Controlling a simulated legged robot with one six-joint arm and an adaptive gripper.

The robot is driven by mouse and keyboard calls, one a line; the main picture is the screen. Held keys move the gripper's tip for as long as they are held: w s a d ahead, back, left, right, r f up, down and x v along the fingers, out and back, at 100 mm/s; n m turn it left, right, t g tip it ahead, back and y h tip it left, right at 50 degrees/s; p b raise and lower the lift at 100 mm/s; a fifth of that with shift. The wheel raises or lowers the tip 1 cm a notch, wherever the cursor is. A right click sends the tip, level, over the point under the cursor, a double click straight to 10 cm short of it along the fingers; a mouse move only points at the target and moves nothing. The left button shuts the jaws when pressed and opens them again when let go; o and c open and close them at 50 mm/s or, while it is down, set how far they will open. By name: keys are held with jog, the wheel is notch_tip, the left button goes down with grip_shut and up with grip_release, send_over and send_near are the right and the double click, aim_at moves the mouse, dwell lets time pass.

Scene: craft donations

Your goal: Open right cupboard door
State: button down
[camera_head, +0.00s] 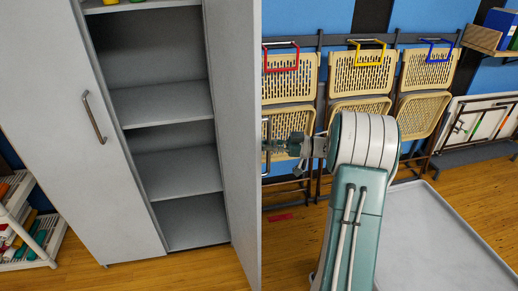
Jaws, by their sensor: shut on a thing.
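The tall grey cupboard stands at the left of the view. Its right door (235,120) is swung wide open toward me, with its inner face and front edge showing. The shelves (165,102) behind it are exposed. The left door (70,140) is closed and has a metal bar handle (93,117). My gripper (270,147) is at the outer side of the right door, shut on that door's handle (265,128). The handle is partly hidden by the door edge and the gripper.
A grey flat surface (430,235) is at the lower right. Folding chairs (355,80) hang on the blue wall behind my arm. A white rack (30,240) with craft items stands at the lower left. A small red piece (280,217) lies on the wooden floor.

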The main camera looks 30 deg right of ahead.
jog(key=shift+w+a+r, duration=0.1)
jog(key=shift+a, duration=0.45)
jog(key=c, duration=0.6)
grip_release()
jog(key=shift+c, duration=0.2)
jog(key=shift+d, duration=0.35)
jog(key=v, duration=1.2)
jog(key=shift+d+f, duration=0.15)
jog(key=shift+f, duration=0.05)
